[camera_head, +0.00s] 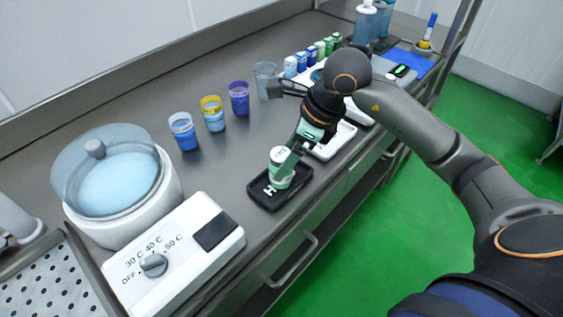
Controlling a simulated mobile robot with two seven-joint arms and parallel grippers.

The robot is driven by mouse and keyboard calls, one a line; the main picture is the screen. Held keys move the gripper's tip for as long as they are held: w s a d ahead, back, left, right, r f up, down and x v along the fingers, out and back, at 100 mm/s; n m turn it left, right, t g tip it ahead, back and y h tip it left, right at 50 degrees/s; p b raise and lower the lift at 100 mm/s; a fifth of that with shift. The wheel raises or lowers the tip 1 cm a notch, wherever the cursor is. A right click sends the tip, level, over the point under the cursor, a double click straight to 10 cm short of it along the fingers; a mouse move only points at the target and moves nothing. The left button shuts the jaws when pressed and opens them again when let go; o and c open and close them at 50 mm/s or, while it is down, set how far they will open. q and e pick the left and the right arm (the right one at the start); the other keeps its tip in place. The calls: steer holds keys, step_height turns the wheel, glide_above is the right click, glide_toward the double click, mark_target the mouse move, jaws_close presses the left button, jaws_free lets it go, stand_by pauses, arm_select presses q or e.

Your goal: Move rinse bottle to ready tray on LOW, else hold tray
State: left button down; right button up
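The white-and-green rinse bottle (280,178) stands upright over the black tray (258,199) marked with a white H. I cannot tell whether its base touches the tray. My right gripper (289,163) reaches down from the upper right with its fingers at the bottle's upper part, and it looks shut on it. Behind my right gripper is a white tray (343,134), partly covered by the arm, so any letter on it is hidden. My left gripper is not in view.
A round warmer (172,193) with a clear lid and a dial box (214,264) stand at left. Cups with blue, yellow and purple bands (239,98) and a clear cup (265,80) line the counter. Several small bottles stand behind. The counter's front edge is close to the black tray.

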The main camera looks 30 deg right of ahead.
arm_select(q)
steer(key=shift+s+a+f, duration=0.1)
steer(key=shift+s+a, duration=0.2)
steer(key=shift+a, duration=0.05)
arm_select(e)
steer(key=v, duration=0.7)
steer(key=shift+s+r, duration=0.15)
steer(key=shift+r, duration=0.2)
steer(key=shift+d, duration=0.15)
steer(key=shift+s, duration=0.1)
